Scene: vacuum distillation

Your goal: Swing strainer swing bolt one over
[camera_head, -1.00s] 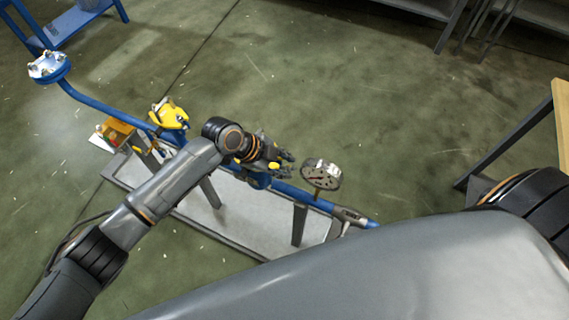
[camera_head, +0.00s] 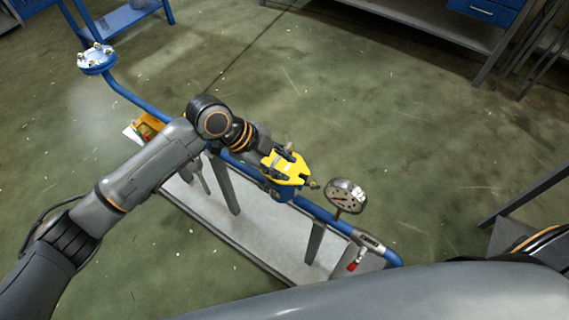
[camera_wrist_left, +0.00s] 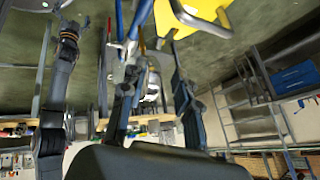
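The strainer is on the blue pipe, with a yellow cover (camera_head: 290,170) on top of its blue body (camera_head: 279,193). The yellow part also shows at the top of the left wrist view (camera_wrist_left: 208,18), with a metal bar at its edge. My left gripper (camera_head: 291,163) is right at the cover, with dark fingers near its upper and lower sides; contact cannot be told. The swing bolts are too small to tell apart. A grey arm, seemingly my right, shows at the left of the wrist view; its gripper's state is unclear.
A round pressure gauge (camera_head: 346,196) stands on the pipe just right of the strainer. A red-handled valve (camera_head: 353,266) sits near the pipe's right end. A bolted blue flange (camera_head: 96,60) is at the upper left. The floor beyond the pipe is clear.

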